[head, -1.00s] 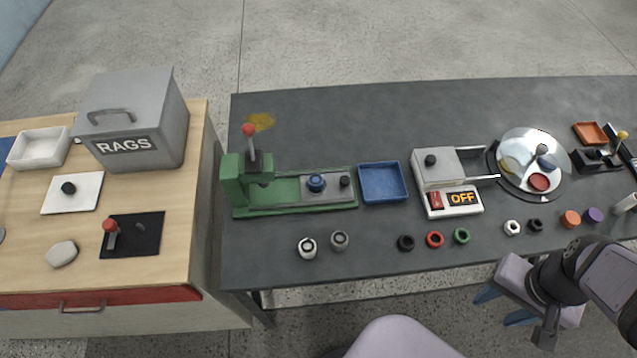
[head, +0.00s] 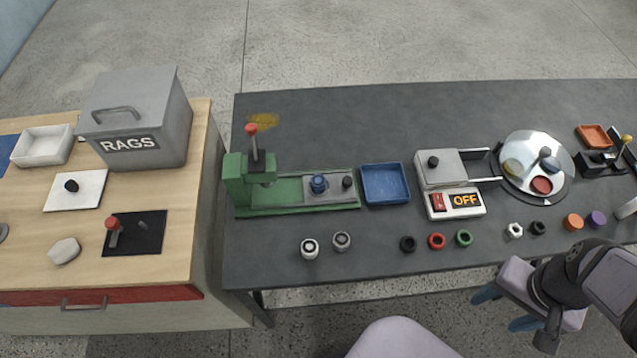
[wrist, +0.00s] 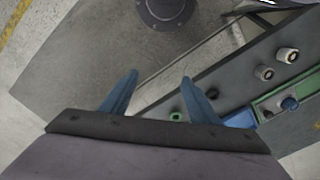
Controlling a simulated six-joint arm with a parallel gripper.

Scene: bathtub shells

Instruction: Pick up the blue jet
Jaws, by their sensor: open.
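The blue jet (head: 318,183) is a small round blue piece. It stands upright on the grey slide plate of the green press (head: 285,206), next to a black knob (head: 347,182). It also shows small at the right of the wrist view (wrist: 289,104). My gripper (head: 505,308) is open and empty with blue fingers. It hangs off the front edge of the dark bench at the lower right, far from the jet. In the wrist view its fingers (wrist: 159,76) point over the floor and bench edge.
A blue tray (head: 385,184) lies right of the press, then a heater box marked OFF (head: 450,186) and a round turntable (head: 532,196). Two metal fittings (head: 310,249) and several coloured rings line the front. A grey RAGS bin (head: 137,115) stands left.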

